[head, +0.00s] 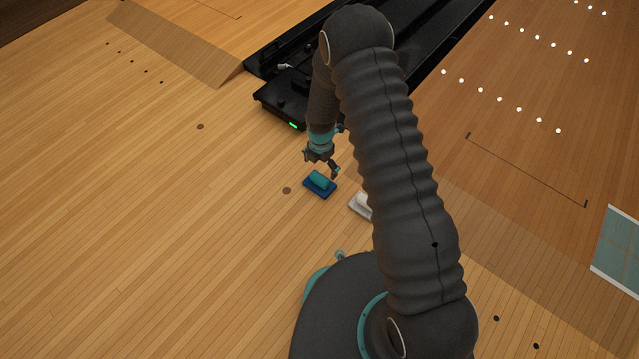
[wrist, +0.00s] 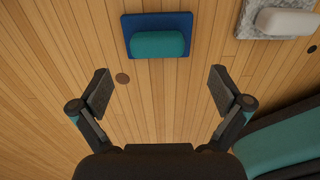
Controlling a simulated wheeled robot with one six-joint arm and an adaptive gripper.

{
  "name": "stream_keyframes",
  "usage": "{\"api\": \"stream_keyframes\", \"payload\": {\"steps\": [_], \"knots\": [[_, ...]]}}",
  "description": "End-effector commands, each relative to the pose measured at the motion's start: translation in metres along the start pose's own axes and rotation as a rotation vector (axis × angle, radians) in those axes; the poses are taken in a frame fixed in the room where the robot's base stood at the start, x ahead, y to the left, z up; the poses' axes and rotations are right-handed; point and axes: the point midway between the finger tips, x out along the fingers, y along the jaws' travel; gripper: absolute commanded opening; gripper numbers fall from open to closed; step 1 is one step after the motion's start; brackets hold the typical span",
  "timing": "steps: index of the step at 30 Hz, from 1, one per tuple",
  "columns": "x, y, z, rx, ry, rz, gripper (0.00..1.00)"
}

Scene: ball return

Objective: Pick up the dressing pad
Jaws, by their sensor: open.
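A blue pad (head: 320,191) with a rounded teal grip (head: 320,181) on top lies on the wooden floor. In the wrist view the blue pad (wrist: 157,20) is at the top, roughly centred between my fingers and ahead of them. A grey speckled pad with a white grip (head: 361,204) lies to its right, partly hidden by my arm; it also shows at the wrist view's top right (wrist: 280,22). Which one is the dressing pad is not marked. My gripper (head: 325,165) is open and empty, above and close to the blue pad; its fingers (wrist: 162,90) are spread wide, touching neither pad.
A long black machine (head: 275,103) with a green light stands behind my gripper. A teal panel (head: 622,247) lies at the right edge. The floor left of the blue pad is clear apart from small dark round marks (head: 287,190).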

Motion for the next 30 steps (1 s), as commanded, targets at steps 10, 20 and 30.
{"api": "stream_keyframes", "payload": {"steps": [10,20,30], "knots": [[0.026,0.001,0.000,0.001,0.000,0.000,1.00],[0.067,0.004,-0.002,0.002,0.000,0.000,1.00],[0.075,0.004,-0.001,0.002,0.000,0.000,0.95]]}}
